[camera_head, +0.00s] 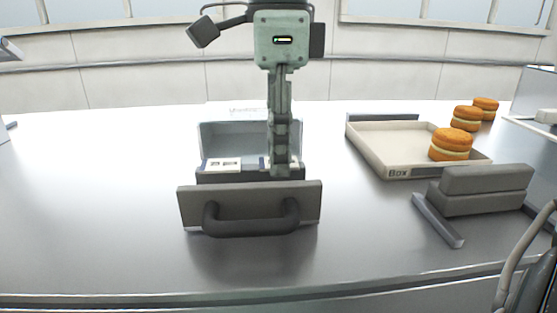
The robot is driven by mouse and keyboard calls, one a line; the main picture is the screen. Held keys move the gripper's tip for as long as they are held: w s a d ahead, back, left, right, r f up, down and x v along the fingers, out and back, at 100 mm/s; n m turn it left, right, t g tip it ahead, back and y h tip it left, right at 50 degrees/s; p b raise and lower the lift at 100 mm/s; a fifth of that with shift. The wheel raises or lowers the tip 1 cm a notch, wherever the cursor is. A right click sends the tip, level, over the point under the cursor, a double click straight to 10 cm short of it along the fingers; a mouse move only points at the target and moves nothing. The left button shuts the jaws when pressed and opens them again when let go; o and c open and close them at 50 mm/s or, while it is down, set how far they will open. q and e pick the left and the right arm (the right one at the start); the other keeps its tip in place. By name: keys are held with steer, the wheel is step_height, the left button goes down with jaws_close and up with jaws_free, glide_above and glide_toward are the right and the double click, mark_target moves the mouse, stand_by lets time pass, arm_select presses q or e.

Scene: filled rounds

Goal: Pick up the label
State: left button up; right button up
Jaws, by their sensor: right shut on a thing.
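A small grey box with an open drawer (250,203) stands in the middle of the counter, its front panel and dark curved handle facing me. A white label (223,164) with dark marks lies at the left of the drawer. My right gripper (281,168) reaches straight down into the right part of the drawer. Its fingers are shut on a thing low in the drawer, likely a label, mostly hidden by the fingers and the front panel. My left gripper is not in view.
A shallow cream tray marked "Box" (372,152) stands at right with a filled round (451,145) at its right side. Two more rounds (466,118) stand behind. A grey block-shaped device (484,189) is at front right. The counter's left side is clear.

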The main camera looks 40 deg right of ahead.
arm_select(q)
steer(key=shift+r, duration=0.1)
arm_select(e)
steer(key=shift+r, duration=0.1)
steer(key=shift+r+p, duration=0.25)
steer(key=shift+p, duration=0.05)
steer(key=shift+r, duration=0.2)
steer(key=r, duration=0.4)
steer(key=shift+a+b, duration=0.3)
steer(key=shift+a, duration=0.1)
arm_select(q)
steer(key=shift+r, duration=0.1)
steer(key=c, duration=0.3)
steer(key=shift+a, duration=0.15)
arm_select(e)
steer(key=a+r, duration=0.6)
steer(key=a, duration=0.5)
steer(key=shift+r, duration=0.2)
